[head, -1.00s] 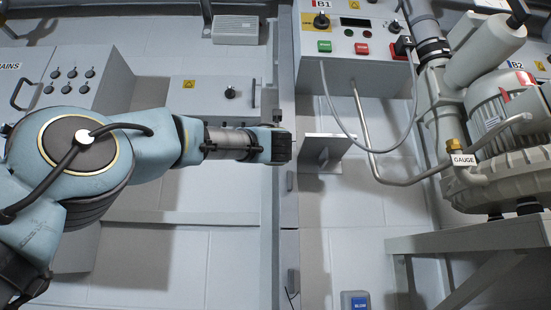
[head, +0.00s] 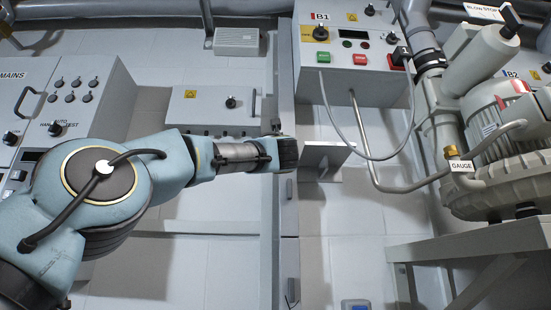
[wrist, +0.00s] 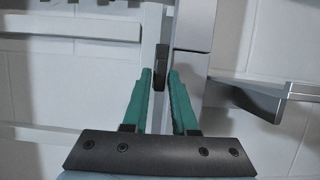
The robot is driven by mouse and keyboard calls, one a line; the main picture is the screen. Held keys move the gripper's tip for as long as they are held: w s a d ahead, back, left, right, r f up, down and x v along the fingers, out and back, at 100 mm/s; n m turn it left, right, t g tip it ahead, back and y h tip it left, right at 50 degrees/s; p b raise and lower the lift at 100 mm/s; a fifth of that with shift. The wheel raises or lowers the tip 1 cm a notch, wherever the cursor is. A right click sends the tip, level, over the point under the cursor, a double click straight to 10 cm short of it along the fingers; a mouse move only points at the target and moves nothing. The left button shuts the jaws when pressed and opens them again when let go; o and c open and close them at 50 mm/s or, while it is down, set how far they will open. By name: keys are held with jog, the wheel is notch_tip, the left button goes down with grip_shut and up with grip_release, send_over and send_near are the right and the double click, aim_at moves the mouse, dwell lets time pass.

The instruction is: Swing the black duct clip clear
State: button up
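My gripper (wrist: 160,72) shows in the wrist view with two green fingers pointing up the picture, apart from each other. A small dark upright piece (wrist: 161,66), which looks like the black duct clip, stands at the gap between the fingertips; light gaps show on its sides and I cannot tell whether either finger touches it. It sits along the left edge of the grey vertical duct (wrist: 194,28). In the head view my gripper (head: 288,153) is at the duct (head: 287,215), its fingers hardly visible, and the clip there is hidden or too small to tell.
A grey plate bracket (head: 328,154) juts out just right of my gripper; it also shows in the wrist view (wrist: 255,92). The B1 control box (head: 352,60) with a hanging cable is above right. The blower (head: 500,160) and gauge (head: 460,166) are farther right.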

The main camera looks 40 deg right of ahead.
jog(key=shift+o, duration=1.4)
jog(key=b+v, duration=0.5)
jog(key=v, duration=0.5)
jog(key=shift+s+a+f, duration=0.2)
jog(key=shift+s+a, duration=0.05)
jog(key=shift+s, duration=0.1)
